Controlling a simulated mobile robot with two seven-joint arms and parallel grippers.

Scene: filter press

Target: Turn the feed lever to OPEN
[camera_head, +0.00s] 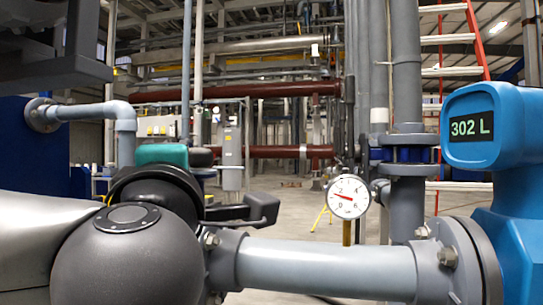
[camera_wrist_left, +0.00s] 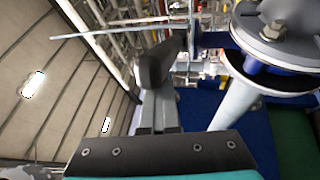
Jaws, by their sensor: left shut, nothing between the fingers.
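My left arm comes in from the left in the head view, its grey ball-shaped wrist filling the lower left. My left gripper (camera_head: 262,208) shows as a teal and black body with dark fingers pointing right, above the near grey pipe (camera_head: 325,265). In the left wrist view the gripper (camera_wrist_left: 157,68) is shut, with nothing seen between its fingers. A blue bar (camera_wrist_left: 217,40) beside the fingertips runs to a bolted grey flange (camera_wrist_left: 275,48). I cannot tell whether this bar is the feed lever, nor whether the fingers touch it. No OPEN mark is readable. My right gripper is out of view.
A blue flow meter (camera_head: 485,128) reading 302 L stands at the right, at the pipe's bolted flange (camera_head: 462,262). A round dial gauge (camera_head: 348,196) stands behind the pipe. Upright grey pipes (camera_head: 406,85) rise behind it. The floor (camera_head: 292,212) beyond looks open.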

